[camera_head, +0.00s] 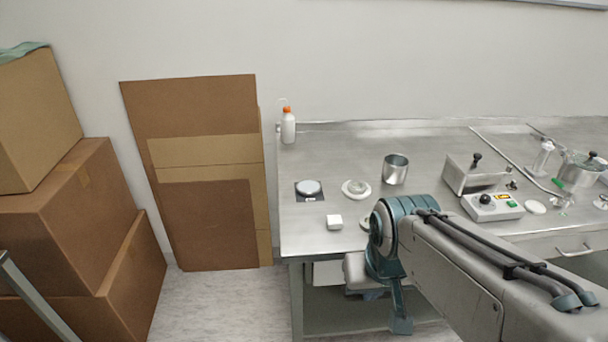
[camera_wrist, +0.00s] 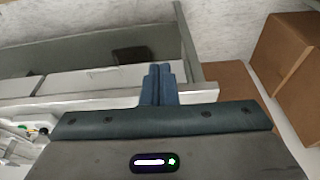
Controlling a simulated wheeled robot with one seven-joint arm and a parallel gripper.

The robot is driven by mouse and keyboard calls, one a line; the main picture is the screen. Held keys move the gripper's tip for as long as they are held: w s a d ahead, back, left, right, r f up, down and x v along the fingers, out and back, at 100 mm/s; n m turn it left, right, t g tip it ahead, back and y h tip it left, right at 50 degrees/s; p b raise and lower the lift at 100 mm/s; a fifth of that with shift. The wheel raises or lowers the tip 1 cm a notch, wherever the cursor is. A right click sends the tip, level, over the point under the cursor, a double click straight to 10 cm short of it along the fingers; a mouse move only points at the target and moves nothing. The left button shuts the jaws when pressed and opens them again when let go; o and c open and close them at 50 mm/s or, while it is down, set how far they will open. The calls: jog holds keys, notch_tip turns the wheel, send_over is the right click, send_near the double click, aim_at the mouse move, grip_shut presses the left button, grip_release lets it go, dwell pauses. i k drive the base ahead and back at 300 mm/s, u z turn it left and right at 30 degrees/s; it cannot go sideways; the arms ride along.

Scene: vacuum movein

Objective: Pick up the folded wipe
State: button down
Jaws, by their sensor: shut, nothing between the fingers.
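A small white block-like piece (camera_head: 334,222), which looks like the folded wipe, lies on the steel table (camera_head: 310,243) near its front left corner. I cannot make out folds in it. In the wrist view, my gripper (camera_wrist: 159,72) is shut and empty, its two blue fingers side by side. The fingers point towards the table's front side and lower shelf, not at the white piece. The white piece is not seen in the wrist view. In the head view my arm reaches in from the right, and the fingers cannot be made out clearly.
On the table are a dark square with a round dish (camera_head: 309,188), a white ring (camera_head: 356,189), a steel cup (camera_head: 395,169), an orange-capped bottle (camera_head: 288,126) and a control box (camera_head: 492,206). Cardboard boxes (camera_head: 82,200) and flat cardboard (camera_head: 205,225) stand at left.

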aim_at(333, 222)
jog(key=u, duration=2.2)
jog(key=i, duration=1.25)
jog(key=z, duration=3.45)
jog(key=i, duration=0.5)
jog(key=u, duration=0.05)
